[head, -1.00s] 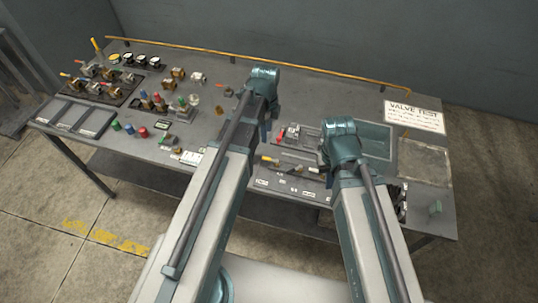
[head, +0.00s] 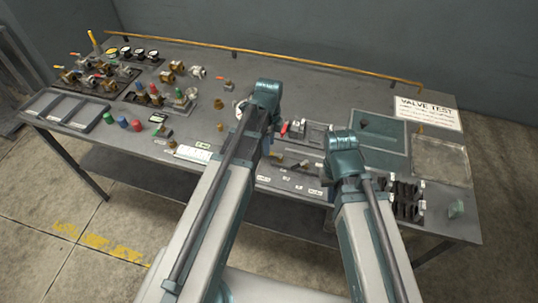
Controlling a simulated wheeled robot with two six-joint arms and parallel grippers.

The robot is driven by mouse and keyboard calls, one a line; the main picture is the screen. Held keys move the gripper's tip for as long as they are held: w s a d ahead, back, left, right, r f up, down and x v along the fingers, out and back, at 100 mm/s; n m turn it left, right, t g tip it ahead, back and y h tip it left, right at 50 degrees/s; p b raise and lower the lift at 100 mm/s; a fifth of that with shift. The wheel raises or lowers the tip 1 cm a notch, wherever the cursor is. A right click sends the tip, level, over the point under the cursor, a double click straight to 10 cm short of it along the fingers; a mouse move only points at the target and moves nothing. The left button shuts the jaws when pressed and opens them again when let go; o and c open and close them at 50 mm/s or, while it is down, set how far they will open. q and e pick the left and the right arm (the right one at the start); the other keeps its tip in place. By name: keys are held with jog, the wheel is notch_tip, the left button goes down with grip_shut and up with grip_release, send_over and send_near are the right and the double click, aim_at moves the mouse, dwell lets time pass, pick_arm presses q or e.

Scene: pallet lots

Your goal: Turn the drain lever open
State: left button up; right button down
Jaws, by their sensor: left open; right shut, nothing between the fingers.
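Several lever valves stand on the bench, and I cannot read which is the drain. A red lever (head: 284,129) shows just right of my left arm, and a dark lever (head: 297,165) lies nearer the front edge, partly hidden. Brass valves (head: 90,76) with red and orange levers stand at the far left. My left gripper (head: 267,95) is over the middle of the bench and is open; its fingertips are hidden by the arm. My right gripper (head: 343,145) is to its right and shut, its fingertips also hidden. No contact with a lever is visible.
The grey bench (head: 205,135) has a yellow pipe (head: 290,62) along its back. Grey trays (head: 66,110) lie at the left and a clear-looking tray (head: 440,158) at the right. A valve test sign (head: 427,112) stands at the back right. Dark holders (head: 406,198) are near the right front.

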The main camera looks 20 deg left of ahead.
pick_arm(q)
notch_tip(320, 180, down, 2)
jog(key=shift+f+b, duration=0.15)
jog(key=shift+b, duration=0.55)
grip_shut()
